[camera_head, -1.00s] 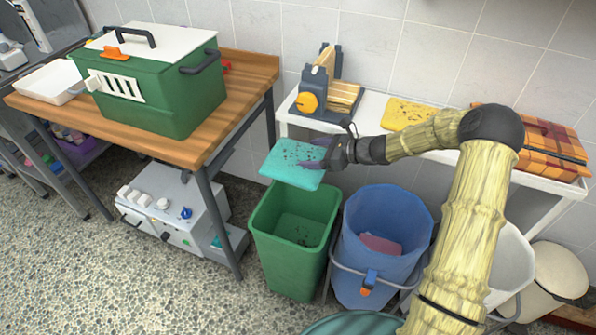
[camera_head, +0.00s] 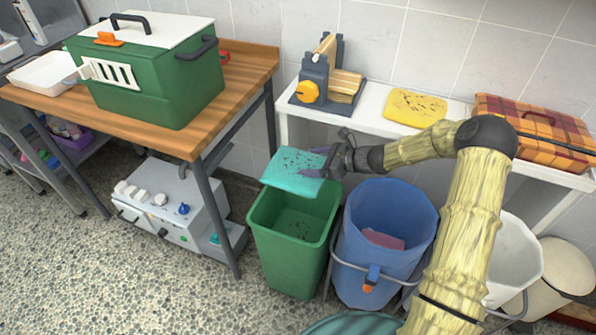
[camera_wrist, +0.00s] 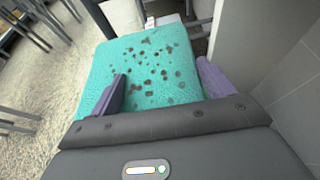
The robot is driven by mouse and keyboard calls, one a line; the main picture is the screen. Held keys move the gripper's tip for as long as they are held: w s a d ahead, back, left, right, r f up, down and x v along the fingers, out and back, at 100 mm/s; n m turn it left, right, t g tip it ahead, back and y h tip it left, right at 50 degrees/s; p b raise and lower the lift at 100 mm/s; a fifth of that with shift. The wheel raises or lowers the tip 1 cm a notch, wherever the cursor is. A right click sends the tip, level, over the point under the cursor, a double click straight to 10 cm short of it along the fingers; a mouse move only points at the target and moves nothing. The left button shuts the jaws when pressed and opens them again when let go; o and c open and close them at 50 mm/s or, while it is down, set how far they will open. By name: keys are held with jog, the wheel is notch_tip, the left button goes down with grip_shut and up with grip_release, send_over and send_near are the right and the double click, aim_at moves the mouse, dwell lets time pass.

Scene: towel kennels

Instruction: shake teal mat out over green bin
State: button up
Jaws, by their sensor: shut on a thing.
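The teal mat (camera_head: 292,172) is held roughly flat above the back part of the green bin (camera_head: 290,262). Dark specks lie on its top; they show clearly in the wrist view, where the mat (camera_wrist: 150,65) stretches ahead of the fingers. My gripper (camera_head: 326,162) is shut on the mat's right edge. In the wrist view the purple fingers of my gripper (camera_wrist: 163,90) stand at the mat's near part. The green bin is open on the floor, with dark specks inside it.
A blue bucket (camera_head: 385,225) with a reddish thing inside stands right of the green bin. A wooden table (camera_head: 170,135) bears a green carrier (camera_head: 150,85) at left. A white shelf (camera_head: 375,122) behind bears a yellow speckled mat (camera_head: 415,106) and a plaid case (camera_head: 535,128).

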notch_tip(320, 180, up, 7)
jog(key=p, duration=0.5)
jog(key=shift+r+p, duration=0.1)
jog(key=shift+p, duration=0.25)
jog(key=shift+f, duration=0.2)
notch_tip(320, 180, down, 7)
jog(key=b, duration=0.4)
jog(key=shift+r, duration=0.1)
notch_tip(320, 180, up, 7)
jog(key=p, duration=0.6)
jog(key=shift+r, duration=0.15)
